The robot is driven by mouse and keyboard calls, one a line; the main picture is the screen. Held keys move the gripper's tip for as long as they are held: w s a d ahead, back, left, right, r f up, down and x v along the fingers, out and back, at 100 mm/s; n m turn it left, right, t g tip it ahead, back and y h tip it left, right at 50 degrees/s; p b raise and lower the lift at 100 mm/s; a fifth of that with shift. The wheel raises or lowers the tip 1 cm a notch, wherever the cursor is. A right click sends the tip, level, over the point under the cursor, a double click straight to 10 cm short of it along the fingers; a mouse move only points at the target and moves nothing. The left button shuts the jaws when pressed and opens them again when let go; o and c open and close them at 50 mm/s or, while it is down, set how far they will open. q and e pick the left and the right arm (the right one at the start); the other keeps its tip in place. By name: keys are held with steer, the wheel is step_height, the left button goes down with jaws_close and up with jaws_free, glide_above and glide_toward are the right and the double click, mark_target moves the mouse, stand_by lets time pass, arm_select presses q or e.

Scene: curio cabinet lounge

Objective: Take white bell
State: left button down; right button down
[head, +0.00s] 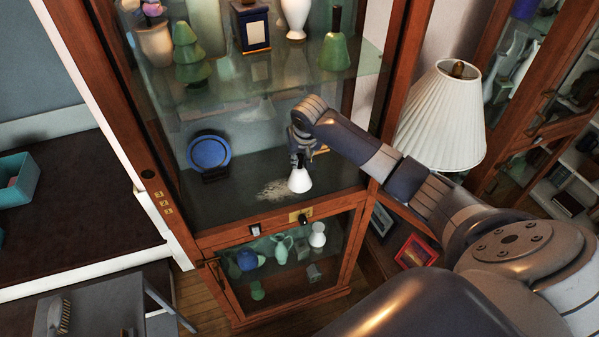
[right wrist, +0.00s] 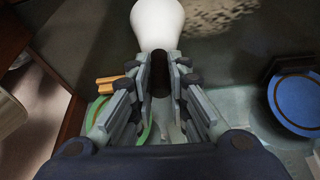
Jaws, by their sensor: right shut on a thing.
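The white bell (head: 300,181) is in the open middle bay of the wooden cabinet, in front of the glass shelf's underside. My right gripper (head: 300,158) comes in from the right and points down at it. In the right wrist view, the fingers (right wrist: 160,80) are closed around the bell's dark handle, and the white body (right wrist: 157,24) shows beyond the fingertips. I cannot tell whether the bell touches the bay floor. My left gripper is not in view.
A blue plate (head: 209,152) stands left in the same bay. The glass shelf (head: 270,88) above carries a green bell (head: 335,50), a green tree figure (head: 190,55) and vases. A white lamp (head: 443,118) stands close right of the cabinet. A grey stool (head: 105,305) is lower left.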

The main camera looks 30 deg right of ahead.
steer(key=shift+r, duration=0.1)
steer(key=shift+r+b, duration=0.5)
steer(key=shift+b, duration=0.05)
steer(key=shift+s+r, duration=0.1)
steer(key=shift+s, duration=0.1)
steer(key=s+a+b, duration=0.3)
steer(key=s, duration=0.5)
steer(key=s+a+b, duration=0.3)
steer(key=s, duration=0.5)
steer(key=shift+s, duration=0.3)
steer(key=c, duration=2.3)
jaws_free()
steer(key=shift+d+r, duration=0.1)
